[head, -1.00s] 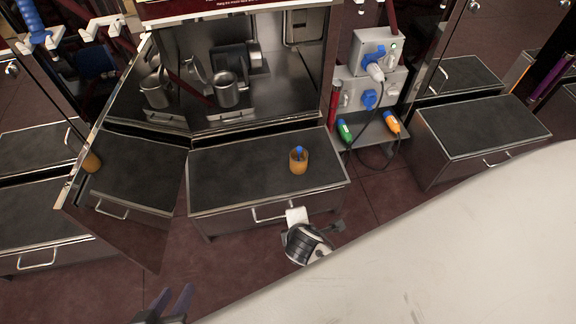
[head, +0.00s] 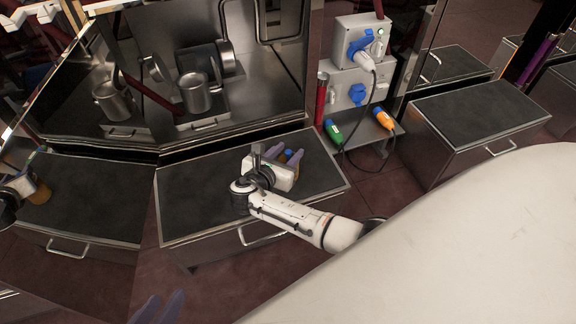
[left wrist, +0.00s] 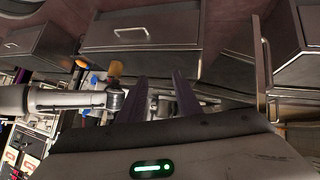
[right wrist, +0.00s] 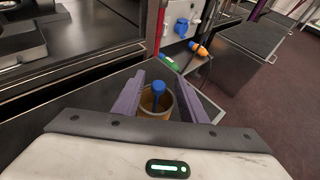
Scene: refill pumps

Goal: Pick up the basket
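I cannot make out a clear basket. An amber-brown cup-shaped container (right wrist: 155,101) with a blue-topped piece (right wrist: 158,90) in it stands upright on a dark-topped cabinet (head: 190,205). My right gripper (right wrist: 160,78) is open, with its purple fingers on either side of the cup in the right wrist view. I cannot tell whether they touch it. In the head view the right gripper (head: 277,154) mostly hides the cup. My left gripper (head: 159,305) is open and empty, low in the head view. Its spread fingers also show in the left wrist view (left wrist: 161,80).
Metal mugs (head: 196,93) stand in the steel alcove behind the cabinet. A grey socket box (head: 360,42), with green (head: 334,133) and orange (head: 384,119) plugs below, is to the right. A mirrored panel at left reflects the cup and arm. A white surface (head: 450,240) fills the lower right.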

